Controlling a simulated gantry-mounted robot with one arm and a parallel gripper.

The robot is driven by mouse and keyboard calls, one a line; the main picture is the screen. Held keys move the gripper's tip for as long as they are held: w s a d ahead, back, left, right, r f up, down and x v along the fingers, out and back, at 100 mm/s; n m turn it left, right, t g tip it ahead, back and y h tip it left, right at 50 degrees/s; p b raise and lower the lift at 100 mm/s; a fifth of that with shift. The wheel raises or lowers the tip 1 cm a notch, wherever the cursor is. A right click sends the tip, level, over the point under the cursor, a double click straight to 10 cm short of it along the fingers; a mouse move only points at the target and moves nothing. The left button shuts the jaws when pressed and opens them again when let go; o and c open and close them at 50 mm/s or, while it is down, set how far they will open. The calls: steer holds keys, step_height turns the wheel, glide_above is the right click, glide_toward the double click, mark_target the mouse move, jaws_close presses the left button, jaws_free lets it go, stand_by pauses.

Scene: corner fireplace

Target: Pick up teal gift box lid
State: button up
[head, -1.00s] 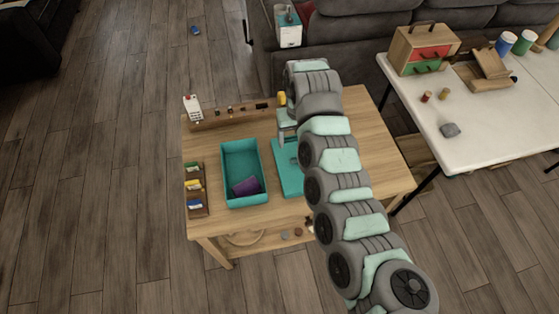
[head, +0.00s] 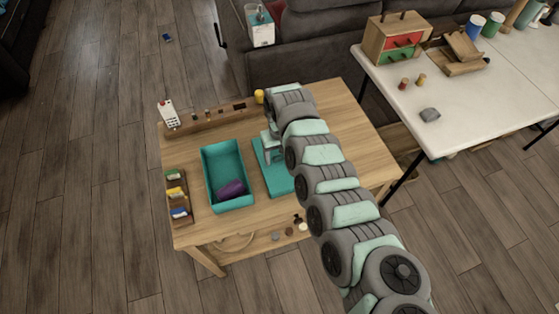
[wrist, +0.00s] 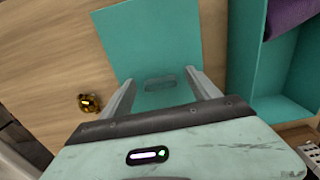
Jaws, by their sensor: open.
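The teal gift box lid (head: 272,179) lies flat on the wooden table, just right of the open teal box (head: 221,160). It is partly hidden by my arm. In the wrist view the lid (wrist: 160,35) shows as a flat teal panel with a small recess or handle (wrist: 160,82) near its edge. My gripper (wrist: 160,76) is open, with one finger on each side of that handle and nothing held. Whether the fingers touch the lid is unclear. In the head view my gripper (head: 268,146) is over the lid's far part.
A purple object (head: 232,189) lies in the teal box. A rack with coloured cards (head: 177,193) stands at the table's left. A wooden strip (head: 215,119) and a white remote (head: 168,113) are at the back. A yellow object (head: 259,96) stands near my wrist.

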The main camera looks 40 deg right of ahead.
steer(key=c, duration=1.4)
steer(key=shift+r, duration=0.15)
steer(key=shift+c, duration=0.2)
